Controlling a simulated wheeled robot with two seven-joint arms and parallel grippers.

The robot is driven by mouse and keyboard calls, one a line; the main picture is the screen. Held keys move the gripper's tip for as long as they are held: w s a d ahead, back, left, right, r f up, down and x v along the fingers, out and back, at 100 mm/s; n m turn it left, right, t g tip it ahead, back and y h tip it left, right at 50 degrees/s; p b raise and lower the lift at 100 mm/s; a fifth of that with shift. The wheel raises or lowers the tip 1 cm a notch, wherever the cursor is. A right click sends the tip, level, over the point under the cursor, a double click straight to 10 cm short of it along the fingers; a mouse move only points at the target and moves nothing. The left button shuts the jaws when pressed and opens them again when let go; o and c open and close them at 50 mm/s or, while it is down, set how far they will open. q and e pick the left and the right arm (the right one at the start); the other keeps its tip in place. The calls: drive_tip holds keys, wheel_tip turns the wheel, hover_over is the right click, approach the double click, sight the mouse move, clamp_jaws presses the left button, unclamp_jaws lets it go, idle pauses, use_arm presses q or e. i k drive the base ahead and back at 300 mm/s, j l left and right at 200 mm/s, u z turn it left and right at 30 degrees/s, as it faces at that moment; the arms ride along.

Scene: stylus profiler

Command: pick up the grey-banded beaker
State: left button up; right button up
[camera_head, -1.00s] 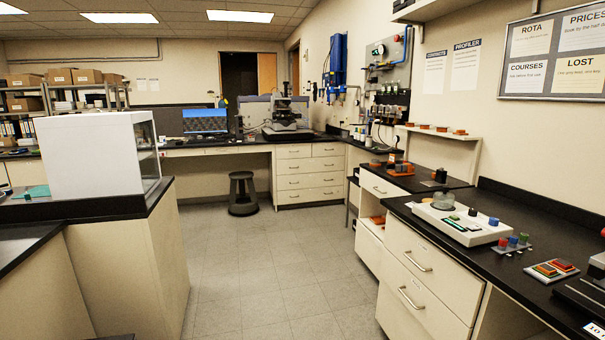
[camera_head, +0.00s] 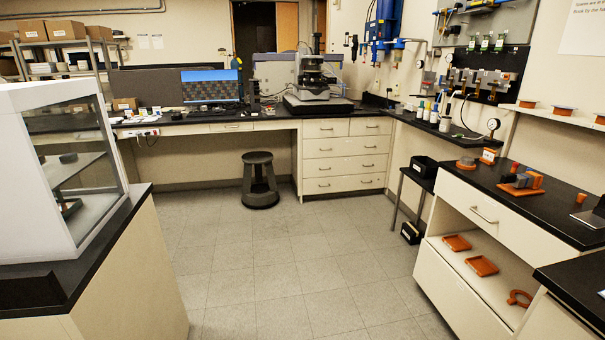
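I cannot make out a grey-banded beaker in this view. Several small bottles (camera_head: 434,112) stand on the black bench near the back right corner, too small to tell any band on them. Neither of my grippers is in view.
Open tiled floor (camera_head: 285,260) lies ahead. A black stool (camera_head: 260,182) stands before the back bench, which carries a monitor (camera_head: 211,86) and a microscope-like instrument (camera_head: 314,82). A glass-fronted white cabinet (camera_head: 30,150) is at left. Drawers and an open shelf with orange trays (camera_head: 481,265) border the right.

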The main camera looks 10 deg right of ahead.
sight(399, 107)
drive_tip(key=i, duration=0.55)
drive_tip(key=i+j+z, duration=0.15)
drive_tip(key=i, duration=1)
drive_tip(key=i+j+z, duration=0.1)
drive_tip(key=i, duration=0.45)
